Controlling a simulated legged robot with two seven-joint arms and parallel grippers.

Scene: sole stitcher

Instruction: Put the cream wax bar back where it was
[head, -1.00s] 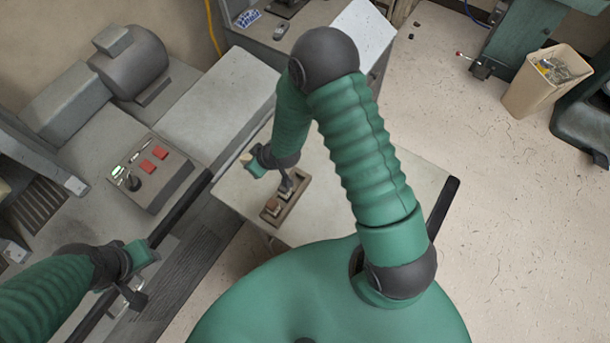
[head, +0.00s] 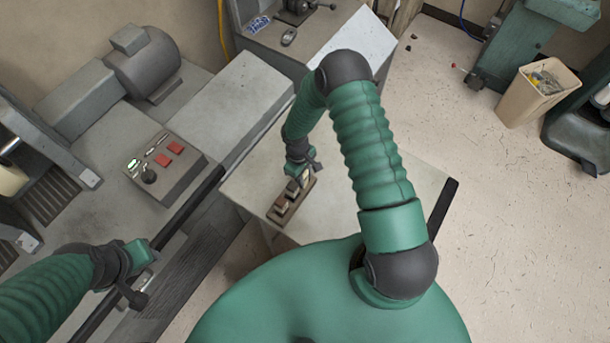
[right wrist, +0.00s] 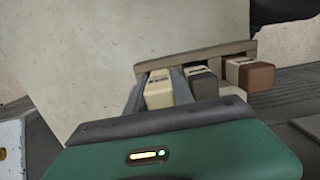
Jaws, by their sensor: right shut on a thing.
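The cream wax bar (right wrist: 158,92) is between the fingers of my right gripper (right wrist: 153,95) in the right wrist view. In the head view that gripper (head: 304,172) is over the far end of a small wooden rack (head: 274,222) on the pale table. In the wrist view the bar's far end is by the rack's back rail (right wrist: 205,60), in line with a dark grey bar (right wrist: 201,84) and a brown bar (right wrist: 257,76). Whether it rests in the rack is hidden. My left gripper (head: 139,288) is at the lower left, its jaws unclear.
The pale table (head: 400,185) is mostly clear right of the rack. A control box with red buttons (head: 166,167) stands on the grey machine to the left. A beige bin (head: 535,98) is on the floor at the far right.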

